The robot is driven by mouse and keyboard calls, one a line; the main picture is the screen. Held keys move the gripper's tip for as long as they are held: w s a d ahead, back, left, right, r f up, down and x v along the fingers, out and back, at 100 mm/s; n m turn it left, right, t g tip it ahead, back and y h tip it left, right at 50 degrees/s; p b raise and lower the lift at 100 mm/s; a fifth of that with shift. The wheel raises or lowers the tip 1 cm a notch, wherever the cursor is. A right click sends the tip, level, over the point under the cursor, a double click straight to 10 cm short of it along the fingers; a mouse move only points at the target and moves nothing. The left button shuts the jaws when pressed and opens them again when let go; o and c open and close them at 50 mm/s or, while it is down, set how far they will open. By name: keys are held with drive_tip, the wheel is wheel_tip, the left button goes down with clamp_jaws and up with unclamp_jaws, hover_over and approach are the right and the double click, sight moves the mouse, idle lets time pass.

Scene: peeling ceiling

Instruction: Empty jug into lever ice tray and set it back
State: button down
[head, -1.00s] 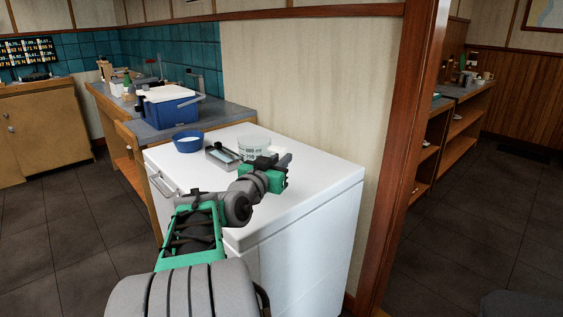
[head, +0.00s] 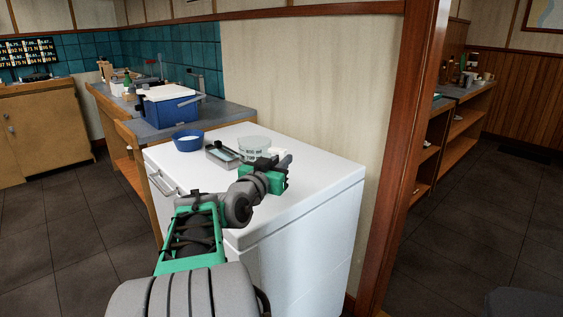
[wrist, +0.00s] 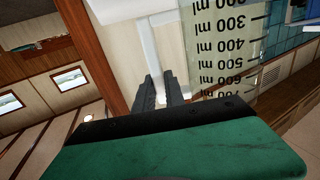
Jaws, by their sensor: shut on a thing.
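The jug is clear with black ml markings and shows large in the wrist view (wrist: 228,45), where its figures appear upside down. It also shows in the head view (head: 253,145), above the freezer's white top beside the ice tray. My gripper (wrist: 163,90) is shut on the jug's pale handle (wrist: 146,45); it shows in the head view too (head: 272,162), partly hiding the jug. The grey metal lever ice tray (head: 222,157) lies just left of the jug, its lever on top. I cannot tell what either holds.
A blue bowl (head: 188,141) with pale contents stands left of the tray. The white chest top (head: 310,178) is bare to the right, against the wall. A blue cooler (head: 168,107) stands on the grey counter behind. A wooden post (head: 412,130) is at the right.

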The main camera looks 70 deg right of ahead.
drive_tip(key=c, duration=1.3)
unclamp_jaws()
drive_tip(key=shift+f, duration=0.2)
drive_tip(key=a+b, duration=0.1)
drive_tip(key=a, duration=0.2)
drive_tip(key=a+b, duration=0.2)
drive_tip(key=a, duration=0.1)
drive_tip(key=a+b, duration=0.1)
drive_tip(key=a, duration=0.2)
drive_tip(key=shift+w+r, duration=0.1)
drive_tip(key=shift+w, duration=0.25)
drive_tip(key=shift+w, duration=0.1)
